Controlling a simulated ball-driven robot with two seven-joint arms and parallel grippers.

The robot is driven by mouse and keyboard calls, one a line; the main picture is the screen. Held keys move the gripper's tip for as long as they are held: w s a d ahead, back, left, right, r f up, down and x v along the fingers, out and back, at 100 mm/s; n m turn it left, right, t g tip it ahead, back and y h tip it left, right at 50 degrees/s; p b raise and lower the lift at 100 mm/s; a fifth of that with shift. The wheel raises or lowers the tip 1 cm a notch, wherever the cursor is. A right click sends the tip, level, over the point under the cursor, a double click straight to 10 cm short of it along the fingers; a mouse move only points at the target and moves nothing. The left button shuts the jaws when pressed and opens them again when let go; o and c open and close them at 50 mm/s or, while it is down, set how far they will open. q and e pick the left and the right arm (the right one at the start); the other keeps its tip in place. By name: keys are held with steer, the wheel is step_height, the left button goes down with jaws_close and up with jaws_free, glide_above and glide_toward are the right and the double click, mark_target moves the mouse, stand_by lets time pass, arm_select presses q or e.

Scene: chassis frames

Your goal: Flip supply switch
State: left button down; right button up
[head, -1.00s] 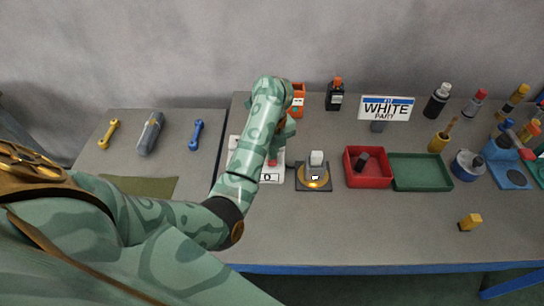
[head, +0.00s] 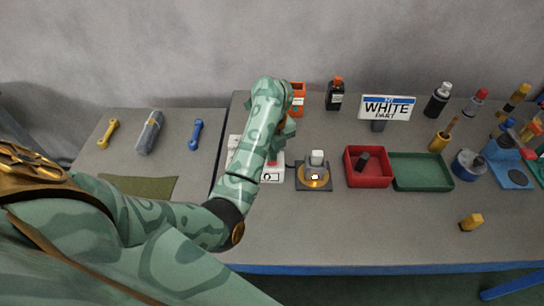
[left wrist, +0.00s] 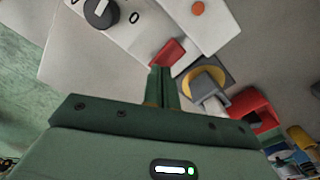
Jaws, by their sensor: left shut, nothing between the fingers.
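A white switch panel (head: 273,178) stands on the bench, partly hidden behind my left forearm in the head view. In the left wrist view the panel (left wrist: 68,60) carries a black round knob (left wrist: 101,13) and a red switch piece (left wrist: 167,51). My left gripper (left wrist: 162,72) is shut and empty. Its fingertips are right beside the red piece; I cannot tell whether they touch it. In the head view the left gripper (head: 287,132) is partly hidden by its own arm, above the panel. My right gripper is not in view.
Right of the panel is a dark stand with a yellow disc (head: 313,184) and white block (head: 317,157). Beyond are a red tray (head: 349,176), a green tray (head: 421,187) and a "WHITE PART" sign (head: 387,107). The bench front is mostly clear, with a yellow block (head: 471,222) at right.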

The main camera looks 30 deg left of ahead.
arm_select(q)
steer(key=shift+s+f+b, duration=0.1)
steer(key=shift+f+b, duration=0.45)
steer(key=shift+f, duration=0.1)
stand_by(0.3)
steer(key=shift+r+p, duration=0.65)
steer(key=shift+p, duration=0.05)
step_height(320, 180, up, 6)
steer(key=p, duration=0.5)
steer(key=shift+f, duration=0.1)
steer(key=shift+f, duration=0.1)
